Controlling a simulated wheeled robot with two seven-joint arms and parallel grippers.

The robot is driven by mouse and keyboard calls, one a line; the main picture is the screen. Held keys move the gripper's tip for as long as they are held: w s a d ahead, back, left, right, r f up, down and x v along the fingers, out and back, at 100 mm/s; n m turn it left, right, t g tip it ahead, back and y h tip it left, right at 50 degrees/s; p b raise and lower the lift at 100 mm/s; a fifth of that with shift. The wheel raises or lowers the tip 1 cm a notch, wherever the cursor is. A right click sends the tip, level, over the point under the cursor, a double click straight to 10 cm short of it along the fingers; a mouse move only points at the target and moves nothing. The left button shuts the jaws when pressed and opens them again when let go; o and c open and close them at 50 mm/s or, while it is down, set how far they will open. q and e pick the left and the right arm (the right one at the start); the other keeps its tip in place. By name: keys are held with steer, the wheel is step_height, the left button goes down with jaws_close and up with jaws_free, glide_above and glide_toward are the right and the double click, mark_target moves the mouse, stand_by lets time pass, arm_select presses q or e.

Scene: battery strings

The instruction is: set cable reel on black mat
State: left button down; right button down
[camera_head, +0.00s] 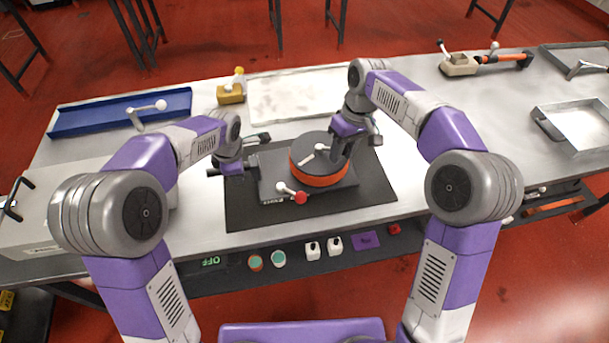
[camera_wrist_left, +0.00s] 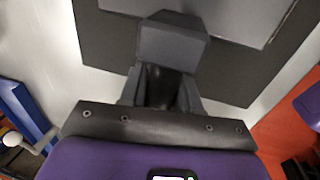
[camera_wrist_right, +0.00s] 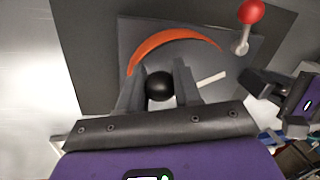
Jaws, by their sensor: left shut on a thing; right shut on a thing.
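The cable reel has a dark drum with an orange rim (camera_head: 322,181) on a grey base plate, with a red-knobbed lever at the front. It is over the black mat (camera_head: 378,187); whether its base rests flat on it is unclear. My left gripper (camera_head: 246,168) is at the base's left side, shut on a dark grip (camera_wrist_left: 160,88) beside a grey block. My right gripper (camera_head: 340,148) is at the drum's right, shut on a black ball knob (camera_wrist_right: 159,86) of the reel. The orange rim (camera_wrist_right: 175,42) and red knob (camera_wrist_right: 251,12) also show in the right wrist view.
A grey box (camera_head: 50,215) stands at left. A metal tray (camera_head: 585,130) and an orange-ended tool (camera_head: 505,59) are at right. Bare bench lies right of the mat.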

arm_select(q)
steer(key=shift+f+b, duration=0.55)
steer(key=shift+f, duration=0.15)
arm_select(e)
steer(key=shift+f, duration=0.6)
arm_select(q)
steer(key=c, duration=1.3)
jaws_free()
steer(key=shift+f, duration=0.15)
arm_select(e)
steer(key=c, duration=1.2)
jaws_free()
steer(key=shift+f, duration=0.15)
arm_select(q)
steer(key=o, duration=0.5)
arm_select(e)
steer(key=o, duration=0.4)
arm_select(q)
step_height(320, 180, up, 12)
steer(key=s, duration=0.2)
steer(key=shift+s+d, duration=0.2)
arm_select(e)
steer(key=r, duration=0.4)
steer(key=d+r, duration=0.1)
steer(key=r, duration=0.3)
steer(key=w+d+r, duration=0.1)
steer(key=r, duration=0.3)
